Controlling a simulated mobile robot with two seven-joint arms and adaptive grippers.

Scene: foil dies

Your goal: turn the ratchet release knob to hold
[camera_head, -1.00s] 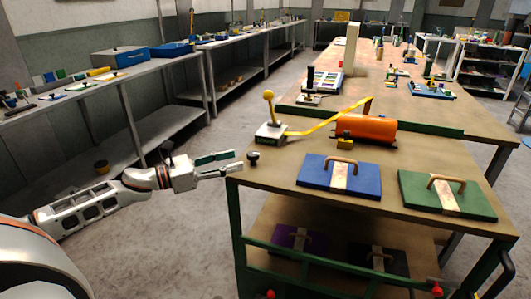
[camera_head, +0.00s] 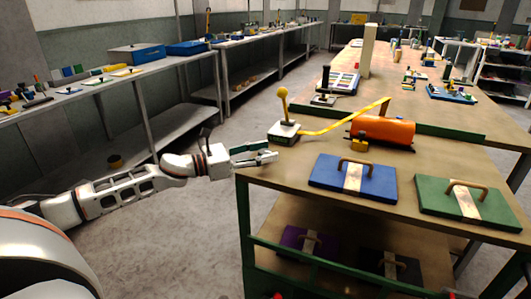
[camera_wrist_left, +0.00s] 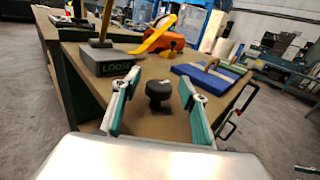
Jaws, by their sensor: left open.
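The black knob (camera_wrist_left: 159,91) stands on the near left corner of the bench, seen in the left wrist view. In the head view my fingers hide it. My left gripper (camera_head: 271,152) is open, with a green-padded finger on each side of the knob in the wrist view; I see no contact. Behind the knob is the ratchet box (camera_head: 283,133) with an upright yellow ball-topped lever (camera_head: 283,104). Its front in the wrist view (camera_wrist_left: 108,64) reads "LOOSE". A yellow strap (camera_head: 335,122) runs from it to an orange roll (camera_head: 382,130).
A blue plate (camera_head: 327,170) and a green plate (camera_head: 435,197), both with handles, lie right of the knob on the bench (camera_head: 290,167). A green rail runs below the bench top. Side shelves (camera_head: 70,100) stand at left, with open floor between.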

